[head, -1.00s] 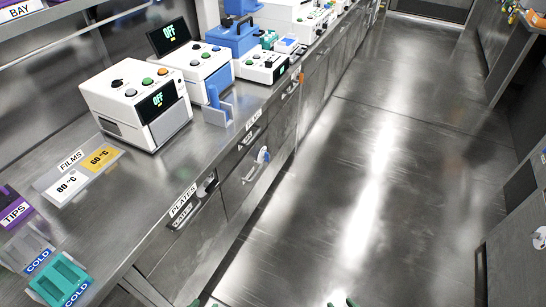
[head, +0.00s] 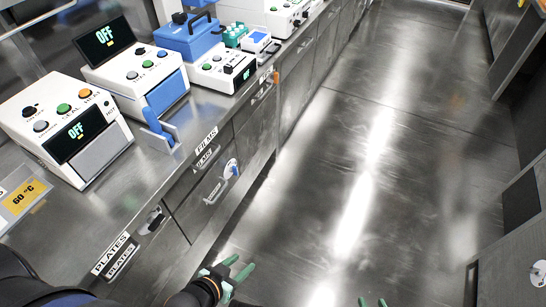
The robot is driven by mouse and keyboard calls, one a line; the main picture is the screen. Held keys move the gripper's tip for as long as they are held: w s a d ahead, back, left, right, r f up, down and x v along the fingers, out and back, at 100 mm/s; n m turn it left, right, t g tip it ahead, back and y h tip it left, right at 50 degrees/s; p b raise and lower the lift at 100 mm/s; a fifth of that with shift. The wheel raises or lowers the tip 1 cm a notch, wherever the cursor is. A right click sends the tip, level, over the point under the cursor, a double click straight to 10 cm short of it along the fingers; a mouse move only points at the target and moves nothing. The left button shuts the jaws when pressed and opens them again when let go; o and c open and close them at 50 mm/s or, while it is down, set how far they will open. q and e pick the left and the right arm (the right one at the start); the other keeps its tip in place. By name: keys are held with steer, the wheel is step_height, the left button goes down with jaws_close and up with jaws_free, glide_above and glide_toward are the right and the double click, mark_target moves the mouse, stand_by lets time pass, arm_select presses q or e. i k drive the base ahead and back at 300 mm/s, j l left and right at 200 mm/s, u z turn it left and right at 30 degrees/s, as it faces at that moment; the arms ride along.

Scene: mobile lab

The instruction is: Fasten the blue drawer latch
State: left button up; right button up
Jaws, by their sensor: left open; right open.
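The blue drawer latch (head: 231,168) is a round white and blue piece on the front of the drawer labelled FILMS, above and right of my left gripper in the head view. Whether it is fastened is too small to tell. My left gripper (head: 239,268) has green fingertips that stand apart and empty, out over the floor in front of the drawers and away from the latch. My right gripper (head: 372,302) shows only its green fingertips at the bottom edge. They are apart, with nothing between them.
The PLATES drawer (head: 115,255) has a dark latch (head: 151,220). An orange latch (head: 277,77) is further along. White instruments (head: 68,128) and a blue holder (head: 158,127) stand on the steel bench. The floor (head: 340,150) is clear. Grey cabinets (head: 515,235) line the right side.

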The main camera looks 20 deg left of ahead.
mark_target(234, 169)
steer(key=i+l+z, duration=0.2)
steer(key=i, duration=1.15)
steer(key=i+u, duration=0.35)
steer(key=i+l+u, duration=0.15)
steer(key=u, duration=0.2)
steer(key=i+l+u, duration=0.2)
steer(key=u, duration=0.15)
steer(key=i+l+u, duration=0.2)
steer(key=u, duration=0.15)
steer(key=i+l+u, duration=0.15)
steer(key=u, duration=0.25)
steer(key=i+l+u, duration=0.1)
steer(key=l+u, duration=0.25)
